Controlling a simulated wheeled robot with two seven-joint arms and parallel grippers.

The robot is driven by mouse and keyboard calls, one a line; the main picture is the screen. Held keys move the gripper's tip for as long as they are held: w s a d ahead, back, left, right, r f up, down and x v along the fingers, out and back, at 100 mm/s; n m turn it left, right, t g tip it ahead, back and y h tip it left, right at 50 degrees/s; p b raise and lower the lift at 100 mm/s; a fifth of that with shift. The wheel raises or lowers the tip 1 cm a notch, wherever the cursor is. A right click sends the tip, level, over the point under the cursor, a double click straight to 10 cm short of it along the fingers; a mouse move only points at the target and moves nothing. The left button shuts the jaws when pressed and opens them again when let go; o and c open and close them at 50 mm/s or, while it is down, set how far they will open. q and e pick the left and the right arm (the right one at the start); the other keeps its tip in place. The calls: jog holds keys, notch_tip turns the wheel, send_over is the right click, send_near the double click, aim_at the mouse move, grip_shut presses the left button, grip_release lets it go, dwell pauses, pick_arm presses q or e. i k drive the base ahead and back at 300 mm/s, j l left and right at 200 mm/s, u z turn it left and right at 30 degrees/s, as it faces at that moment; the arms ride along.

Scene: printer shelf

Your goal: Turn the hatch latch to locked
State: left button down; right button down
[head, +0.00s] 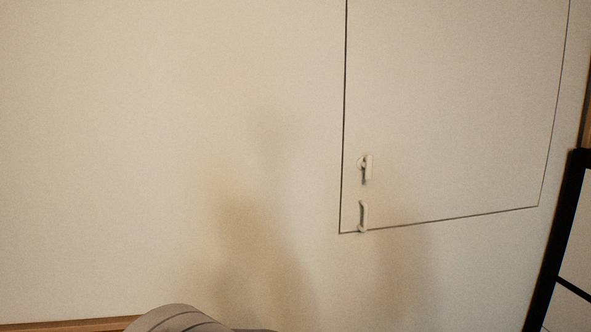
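The hatch (450,90) is a pale panel in the pale wall, outlined by a thin dark gap, and looks closed flush with the wall. Its latch (367,168) is a small white piece near the hatch's lower left corner, with its bar standing roughly upright. Below it is a small white pull handle (363,216), close to the bottom edge. Neither of my grippers is in the head view, and nothing touches the latch.
Bare wall (150,150) fills the left. A black-framed panel (570,250) stands at the right edge. A wooden strip (70,325) runs along the bottom left. A grey rounded shape, partly cut off, shows at the bottom. Soft shadows fall on the wall below the hatch.

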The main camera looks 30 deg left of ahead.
aim_at(366, 164)
jog(key=u, duration=0.8)
jog(key=i+l+u, duration=0.15)
jog(key=i+l, duration=0.15)
